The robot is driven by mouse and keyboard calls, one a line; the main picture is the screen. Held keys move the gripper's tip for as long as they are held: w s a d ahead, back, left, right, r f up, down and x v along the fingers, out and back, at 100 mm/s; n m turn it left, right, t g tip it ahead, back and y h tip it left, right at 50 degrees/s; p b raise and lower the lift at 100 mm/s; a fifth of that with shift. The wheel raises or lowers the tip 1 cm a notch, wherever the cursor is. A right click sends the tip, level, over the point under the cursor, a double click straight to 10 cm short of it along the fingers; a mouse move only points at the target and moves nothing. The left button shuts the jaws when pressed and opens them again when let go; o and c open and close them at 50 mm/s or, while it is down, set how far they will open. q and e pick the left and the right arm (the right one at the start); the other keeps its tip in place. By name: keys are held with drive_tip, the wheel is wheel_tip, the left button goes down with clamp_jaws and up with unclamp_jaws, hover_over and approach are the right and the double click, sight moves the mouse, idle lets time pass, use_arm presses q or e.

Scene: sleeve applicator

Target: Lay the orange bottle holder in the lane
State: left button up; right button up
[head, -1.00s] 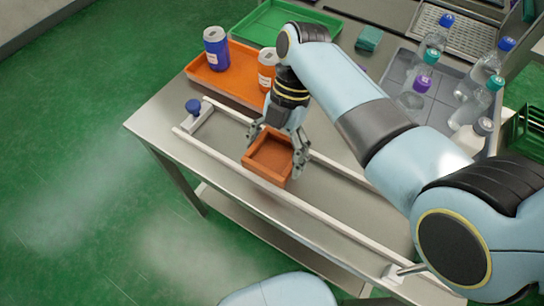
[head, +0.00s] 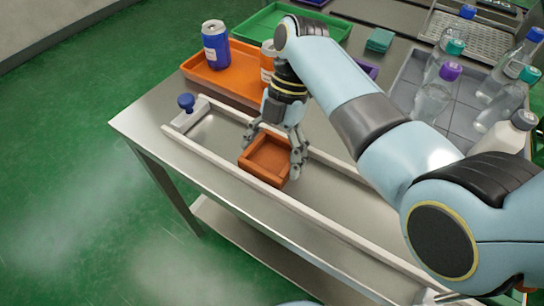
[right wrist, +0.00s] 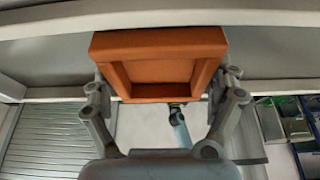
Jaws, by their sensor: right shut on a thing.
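The orange bottle holder (head: 264,160) is a small open square tray. My right gripper (head: 272,150) is shut on it, with a finger at either side. The right wrist view also shows the holder (right wrist: 160,82) between the fingers. The lane (head: 222,131) is a grey strip between two pale rails on the steel table. The holder is over the lane, close to the near rail (head: 215,166). I cannot tell whether it touches the lane floor. My left gripper is not in view.
A blue knob (head: 186,102) stands at the lane's left end. Behind it, an orange tray (head: 228,88) holds a blue can (head: 215,45) and an orange-and-white can (head: 267,62). A grey tray (head: 462,128) with several bottles is at right. The lane right of the holder looks clear.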

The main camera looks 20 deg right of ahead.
sight(279, 150)
drive_tip(key=o, duration=0.9)
drive_tip(key=v, duration=0.7)
drive_tip(key=shift+r, duration=0.2)
drive_tip(key=p+v, duration=0.3)
drive_tip(key=v, duration=0.1)
drive_tip(key=shift+w+d+r+p, duration=0.1)
drive_tip(key=shift+w+r+p, duration=0.05)
drive_tip(key=shift+r+p, duration=0.25)
drive_tip(key=shift+f, duration=0.1)
